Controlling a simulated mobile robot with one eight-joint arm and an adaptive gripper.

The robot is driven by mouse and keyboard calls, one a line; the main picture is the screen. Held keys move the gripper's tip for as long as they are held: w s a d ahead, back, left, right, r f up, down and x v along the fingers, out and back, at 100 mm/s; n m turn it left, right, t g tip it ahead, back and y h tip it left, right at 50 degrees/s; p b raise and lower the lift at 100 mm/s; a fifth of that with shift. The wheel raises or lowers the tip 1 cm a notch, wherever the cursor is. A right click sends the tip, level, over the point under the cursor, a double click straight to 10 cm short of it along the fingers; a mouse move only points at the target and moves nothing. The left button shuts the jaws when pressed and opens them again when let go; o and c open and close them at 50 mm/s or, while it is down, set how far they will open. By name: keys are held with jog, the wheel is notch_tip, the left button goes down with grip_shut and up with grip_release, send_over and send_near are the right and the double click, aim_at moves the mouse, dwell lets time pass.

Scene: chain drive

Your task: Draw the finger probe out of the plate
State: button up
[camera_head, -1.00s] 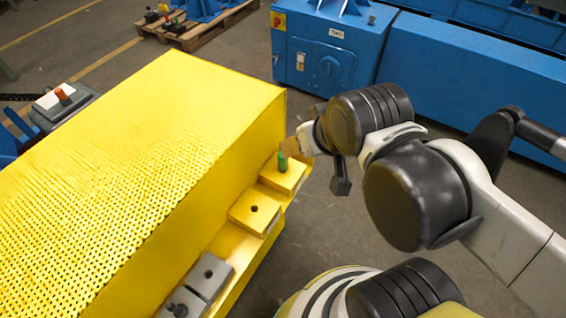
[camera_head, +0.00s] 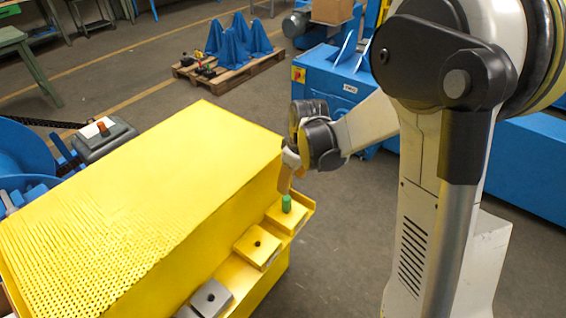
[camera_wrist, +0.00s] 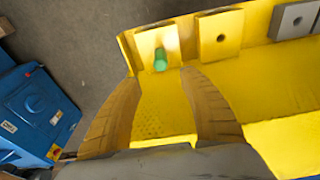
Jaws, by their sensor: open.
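The finger probe (camera_head: 286,203) is a short green cylinder standing upright in a yellow plate (camera_head: 275,218) at the far end of the ledge on the yellow housing. In the wrist view the green probe (camera_wrist: 160,61) lies just beyond the fingertips, roughly midway between them, on its yellow plate (camera_wrist: 148,42). My gripper (camera_wrist: 162,80) is open, its two tan fingers spread apart with nothing between them. In the head view my gripper (camera_head: 285,181) is close above the probe. Whether a finger touches the probe cannot be told. The probe's lower end is hidden in the plate.
A second yellow plate with a hole (camera_head: 257,247) and a grey plate (camera_head: 211,298) sit along the same ledge. The tall yellow housing (camera_head: 150,180) rises beside them. A blue machine (camera_wrist: 38,112) stands apart across open floor.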

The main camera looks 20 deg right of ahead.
aim_at(286, 204)
jog(key=f+b, duration=0.1)
jog(key=f, duration=0.3)
jog(key=w+f+b, duration=0.1)
jog(key=f+b, duration=0.1)
jog(key=f, duration=0.2)
jog(key=a+f+b, duration=0.1)
jog(key=f, duration=0.3)
jog(key=shift+w+f, duration=0.25)
jog(key=shift+c, duration=0.5)
grip_shut()
